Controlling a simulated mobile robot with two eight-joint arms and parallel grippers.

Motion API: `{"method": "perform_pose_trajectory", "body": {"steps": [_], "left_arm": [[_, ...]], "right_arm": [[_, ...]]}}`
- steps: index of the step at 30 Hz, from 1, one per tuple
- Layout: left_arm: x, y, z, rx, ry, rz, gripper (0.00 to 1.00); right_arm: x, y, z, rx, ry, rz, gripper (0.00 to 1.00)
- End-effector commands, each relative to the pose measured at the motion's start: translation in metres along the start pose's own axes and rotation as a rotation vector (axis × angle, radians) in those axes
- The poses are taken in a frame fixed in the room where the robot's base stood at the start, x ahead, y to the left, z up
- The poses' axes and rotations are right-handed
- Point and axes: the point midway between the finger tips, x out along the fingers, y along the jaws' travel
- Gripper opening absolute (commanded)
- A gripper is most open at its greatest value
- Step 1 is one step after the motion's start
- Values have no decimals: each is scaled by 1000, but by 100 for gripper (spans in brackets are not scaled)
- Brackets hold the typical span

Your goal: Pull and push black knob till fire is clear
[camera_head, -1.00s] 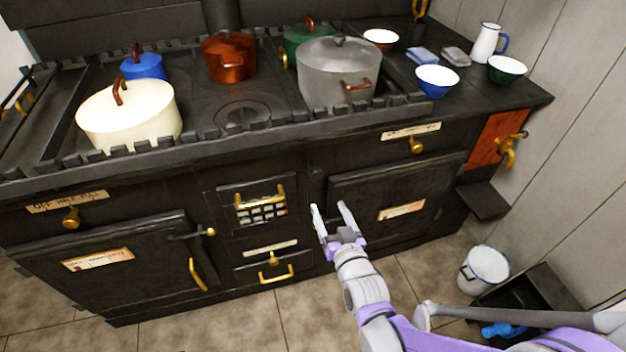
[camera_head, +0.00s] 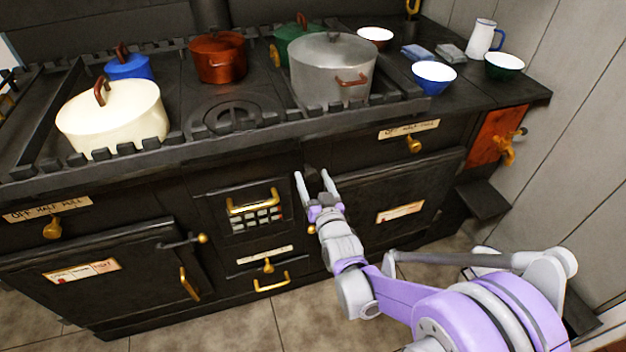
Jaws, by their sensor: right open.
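My right gripper (camera_head: 311,176) is open and empty. Its two fingers point at the front of the black stove (camera_head: 150,186), at the dark strip between the barred grate and the right oven door (camera_head: 390,190). I cannot clearly make out a black knob there; the strip at the fingertips is dark, and contact cannot be told. The barred grate opening (camera_head: 256,219) with a brass handle is left of the gripper; pale blocks show behind its bars, and I see no flame. My left gripper is not in view.
A cream pot (camera_head: 112,122), a copper pot (camera_head: 218,60) and a grey pot (camera_head: 330,72) stand on the stove top. Brass knobs (camera_head: 414,145) and handles project from the stove front.

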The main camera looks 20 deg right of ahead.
Motion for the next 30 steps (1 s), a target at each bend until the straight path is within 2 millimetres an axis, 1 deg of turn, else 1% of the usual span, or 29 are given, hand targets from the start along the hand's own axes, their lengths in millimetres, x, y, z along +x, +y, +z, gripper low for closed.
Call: {"method": "perform_pose_trajectory", "body": {"steps": [8,9,20,21,30], "left_arm": [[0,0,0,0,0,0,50],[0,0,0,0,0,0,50],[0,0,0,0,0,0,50],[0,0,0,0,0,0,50],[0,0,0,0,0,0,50]], "right_arm": [[1,0,0,0,0,0,74],[1,0,0,0,0,0,67],[1,0,0,0,0,0,2],[1,0,0,0,0,0,0],[1,0,0,0,0,1,0]]}}
